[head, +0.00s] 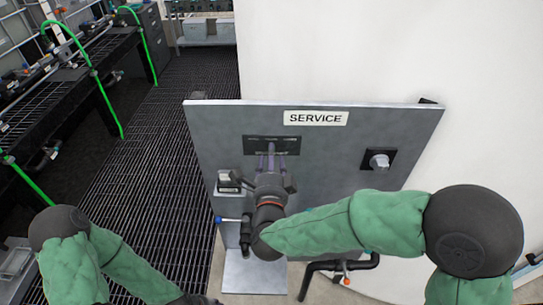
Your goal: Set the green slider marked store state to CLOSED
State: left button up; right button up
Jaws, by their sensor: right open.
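The grey panel (330,140) carries a white SERVICE label near its top edge. A dark plate with a slot (253,143) sits left of centre on the panel, under the label's left side. My right gripper (271,158) is open, with its fingers in front of the lower part of this plate. I cannot tell whether the fingers touch anything. No green slider can be made out; the gripper and my right arm hide part of the panel. My left arm is at the lower left, and its gripper is not visible.
A pale knob on a black plate (380,160) is at the panel's right. A small switch box (229,181) and a blue-tipped lever (230,220) are at its left. Black pipework (318,267) is below. Dark racks with green hoses stand at left beyond open grating floor.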

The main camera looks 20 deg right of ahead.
aim_at(292, 147)
jog(key=shift+w+d, duration=0.15)
jog(key=shift+w, duration=0.5)
grip_shut()
jog(key=shift+s+d+f+b, duration=0.1)
jog(key=shift+s+d+b, duration=0.15)
jog(key=shift+d+b, duration=0.45)
jog(key=shift+s+d+r+b, duration=0.1)
jog(key=shift+s+d+b, duration=0.25)
jog(key=shift+d, duration=0.65)
jog(key=shift+s+d+f+b, duration=0.1)
jog(key=shift+s+d+b, duration=0.1)
jog(key=shift+d+b, duration=0.5)
jog(key=shift+d, duration=0.1)
jog(key=shift+c, duration=0.3)
grip_release()
jog(key=shift+d, duration=0.1)
jog(key=shift+o, duration=0.3)
jog(key=shift+d, duration=0.15)
